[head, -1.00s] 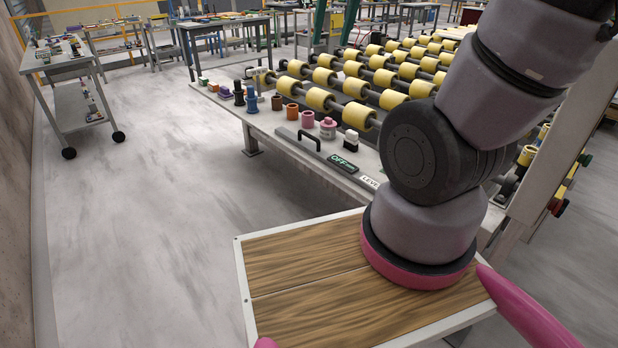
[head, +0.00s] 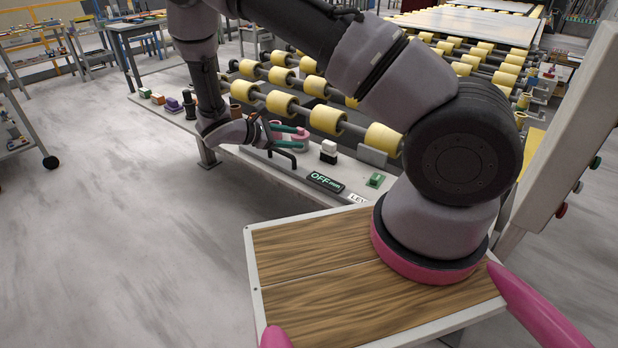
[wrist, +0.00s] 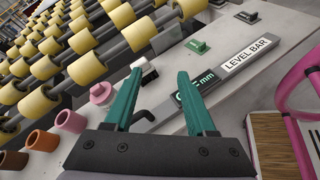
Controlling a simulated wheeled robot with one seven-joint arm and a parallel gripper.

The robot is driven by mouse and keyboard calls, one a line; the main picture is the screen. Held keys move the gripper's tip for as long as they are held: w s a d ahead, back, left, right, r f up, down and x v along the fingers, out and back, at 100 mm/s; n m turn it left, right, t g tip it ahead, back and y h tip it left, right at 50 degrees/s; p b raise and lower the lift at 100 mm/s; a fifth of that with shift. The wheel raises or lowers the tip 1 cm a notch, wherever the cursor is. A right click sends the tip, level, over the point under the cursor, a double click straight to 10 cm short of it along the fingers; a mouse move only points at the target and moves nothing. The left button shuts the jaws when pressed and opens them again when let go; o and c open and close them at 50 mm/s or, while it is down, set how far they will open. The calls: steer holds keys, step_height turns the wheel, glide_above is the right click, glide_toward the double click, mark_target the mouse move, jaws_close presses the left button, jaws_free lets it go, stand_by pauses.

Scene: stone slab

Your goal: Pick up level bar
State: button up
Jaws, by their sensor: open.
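My gripper (head: 306,138) is open and empty, with green fingers near the handle end. In the wrist view, the gripper (wrist: 160,74) has the bent handle showing between its fingers. I cannot tell whether they touch it.
A pink cylinder (wrist: 101,94) and a white-topped block (head: 329,150) stand close behind the bar. A green block (head: 376,180) sits to its right. Yellow rollers (head: 327,120) fill the table behind. Brown and other small parts stand to the left. Open floor lies in front of the table.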

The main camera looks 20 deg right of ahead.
mark_target(293, 165)
steer(key=a+f+n+t, duration=0.3)
steer(key=f+n+t, duration=0.25)
steer(key=f, duration=0.25)
steer(key=a+f+n+t, duration=0.2)
steer(key=f+n+t, duration=0.2)
steer(key=f+n, duration=0.3)
steer(key=shift+m+y, duration=0.4)
steer(key=shift+m, duration=0.05)
steer(key=x, duration=1.1)
steer(key=shift+w+a+f, duration=0.2)
steer(key=shift+f, duration=0.05)
jaws_close()
